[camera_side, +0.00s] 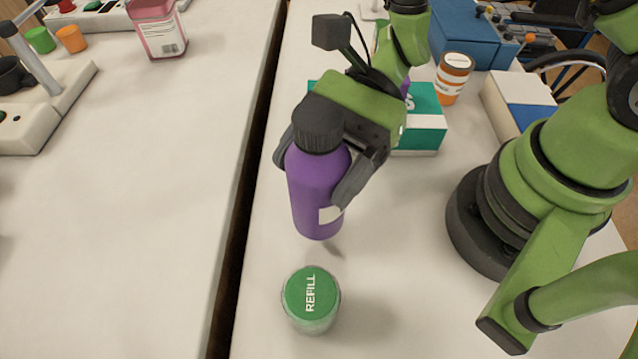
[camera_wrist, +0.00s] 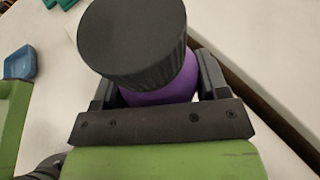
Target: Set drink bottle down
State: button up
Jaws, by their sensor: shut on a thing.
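The drink bottle (camera_side: 316,190) is purple with a black ribbed cap and a small pale label. It is upright or nearly so in the side view. My gripper (camera_side: 325,165) is shut on its body below the cap, one finger on each side. A shadow lies on the table near its base; I cannot tell for certain whether the base touches the table. In the wrist view the black cap (camera_wrist: 132,42) hides most of the bottle (camera_wrist: 165,92), which sits between the fingers of my gripper (camera_wrist: 155,90).
A jar with a green REFILL lid (camera_side: 311,296) stands just in front of the bottle. Behind are a green and white box (camera_side: 424,120), an orange pill bottle (camera_side: 453,78) and a white and blue box (camera_side: 518,102). A dark gap (camera_side: 245,180) runs along the table's left edge.

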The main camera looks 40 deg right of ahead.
jog(key=shift+f, duration=1.95)
jog(key=shift+f, duration=0.2)
jog(key=o, duration=1.2)
